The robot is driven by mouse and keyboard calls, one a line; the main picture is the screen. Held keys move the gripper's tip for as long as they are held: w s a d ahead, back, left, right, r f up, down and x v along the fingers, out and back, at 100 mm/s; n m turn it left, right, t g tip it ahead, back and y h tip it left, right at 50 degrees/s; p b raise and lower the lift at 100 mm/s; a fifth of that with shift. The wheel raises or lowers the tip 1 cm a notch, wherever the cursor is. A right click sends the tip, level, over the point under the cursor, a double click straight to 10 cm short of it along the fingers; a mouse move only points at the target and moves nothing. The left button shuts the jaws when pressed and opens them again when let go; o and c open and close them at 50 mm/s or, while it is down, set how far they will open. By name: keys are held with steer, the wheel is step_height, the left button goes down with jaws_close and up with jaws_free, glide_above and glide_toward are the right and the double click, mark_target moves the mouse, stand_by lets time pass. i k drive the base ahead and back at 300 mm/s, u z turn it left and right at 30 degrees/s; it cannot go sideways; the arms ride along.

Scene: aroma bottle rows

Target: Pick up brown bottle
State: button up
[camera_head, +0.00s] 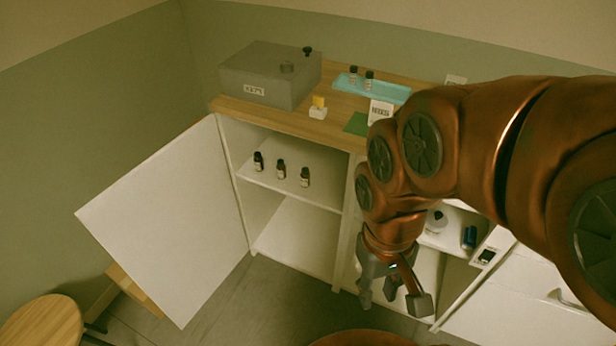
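Three small dark brown bottles with pale labels stand upright in a row on the upper shelf of the open cabinet: a left one (259,161), a middle one (281,168) and a right one (305,176). Two more small dark bottles (353,75) (369,79) stand on a light blue tray (400,95) on the cabinet top. My gripper (391,298) points down in front of the cabinet, to the right of and below the shelf bottles. My arm hides part of the right side of the cabinet.
A white door (165,220) stands open at the left. A grey box (265,80), a white block with a yellow top (318,108) and a white sign (380,111) are on the cabinet top. A round wooden stool (42,325) is at lower left. The lower shelf is empty.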

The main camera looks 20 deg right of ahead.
mark_target(305, 175)
steer(key=u, duration=0.2)
steer(key=k, duration=0.45)
steer(key=u, duration=1.35)
steer(key=i, duration=1.2)
steer(key=z, duration=0.6)
